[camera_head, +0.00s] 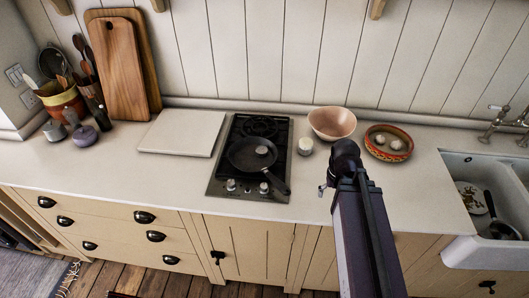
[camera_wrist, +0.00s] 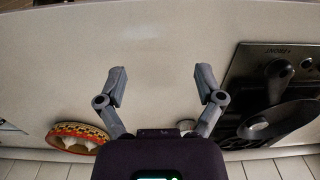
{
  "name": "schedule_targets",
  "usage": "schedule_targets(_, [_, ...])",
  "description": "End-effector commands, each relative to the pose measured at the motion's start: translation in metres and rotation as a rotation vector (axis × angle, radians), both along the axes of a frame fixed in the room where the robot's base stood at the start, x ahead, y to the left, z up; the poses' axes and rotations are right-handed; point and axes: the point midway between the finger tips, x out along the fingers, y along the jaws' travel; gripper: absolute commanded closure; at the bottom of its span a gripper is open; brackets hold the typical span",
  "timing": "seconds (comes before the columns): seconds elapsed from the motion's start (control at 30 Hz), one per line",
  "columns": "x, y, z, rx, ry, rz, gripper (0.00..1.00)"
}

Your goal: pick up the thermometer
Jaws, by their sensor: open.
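I cannot make out a thermometer in either view. My gripper (camera_wrist: 161,75) is open and empty in the wrist view, its two fingers spread apart above bare pale countertop (camera_wrist: 165,40). In the head view my arm comes up from the bottom edge and ends over the counter, right of the stove. It hides the gripper almost wholly there, along with a strip of the counter beneath it.
A black stove (camera_head: 248,170) holds a frying pan (camera_head: 254,156). Behind my arm stand a white jar (camera_head: 305,146), a pinkish bowl (camera_head: 332,123) and a patterned bowl (camera_head: 388,143). A sink (camera_head: 462,172) is right. A pale board (camera_head: 183,132) lies left.

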Motion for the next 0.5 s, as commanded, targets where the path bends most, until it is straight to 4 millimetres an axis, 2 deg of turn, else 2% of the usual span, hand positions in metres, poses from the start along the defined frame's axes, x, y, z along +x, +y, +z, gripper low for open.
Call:
schedule_targets(0.1, [0.009,0.004,-0.005,0.029,0.002,-0.043,0.0])
schedule_targets(0.13, [0.013,0.016,-0.006,0.041,0.003,-0.065,0.0])
schedule_targets(0.27, [0.033,0.032,-0.014,0.117,0.015,-0.179,0.0])
schedule_targets(0.5, [0.089,0.063,-0.028,0.337,0.096,-0.513,0.0])
